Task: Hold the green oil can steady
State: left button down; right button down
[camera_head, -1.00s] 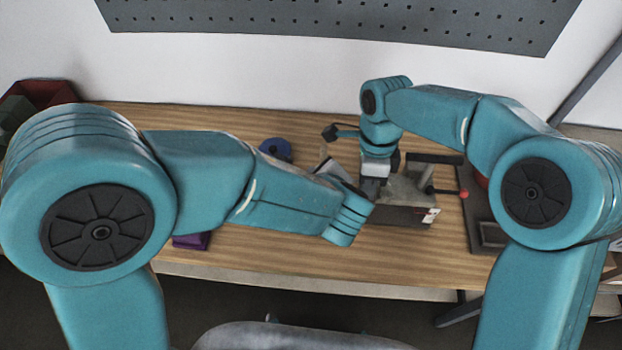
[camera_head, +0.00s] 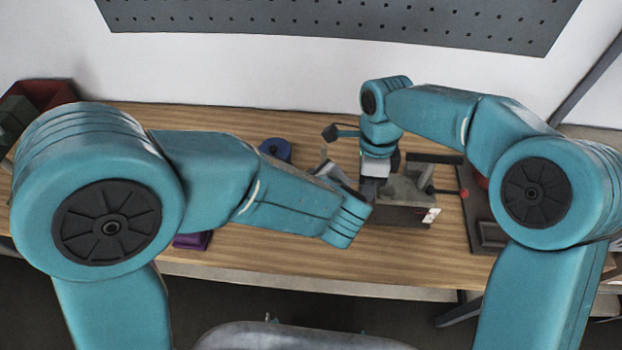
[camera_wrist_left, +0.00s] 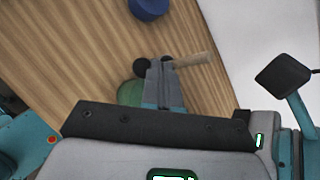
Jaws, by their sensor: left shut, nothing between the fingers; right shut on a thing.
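In the left wrist view a green rounded shape (camera_wrist_left: 130,92), likely the oil can, shows on the wooden table, partly hidden behind my left gripper (camera_wrist_left: 160,66). The left fingers are shut and hold nothing. I cannot tell whether they touch the green shape. In the head view my left forearm hides the green shape. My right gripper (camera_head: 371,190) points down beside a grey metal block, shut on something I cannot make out. Its fingertips are mostly hidden behind my left wrist.
A blue spool (camera_head: 276,150) stands behind my left forearm. A tan handle (camera_wrist_left: 191,60) crosses near the left fingertips. The grey metal block (camera_head: 405,198) sits right of my right gripper. A purple box (camera_head: 193,241) is at the front, a red bin (camera_head: 50,93) at far left.

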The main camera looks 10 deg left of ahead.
pick_arm(q)
jog(key=shift+f, duration=0.35)
jog(key=shift+r, duration=0.1)
dwell(0.4)
jog(key=shift+d+r, duration=0.15)
jog(key=shift+r, duration=0.9)
jog(key=shift+d+r, duration=0.2)
jog(key=shift+r, duration=1.05)
jog(key=shift+d+r, duration=0.15)
jog(key=shift+r, duration=1.1)
jog(key=r, duration=0.3)
jog(key=shift+d+r, duration=0.2)
jog(key=shift+r, duration=0.15)
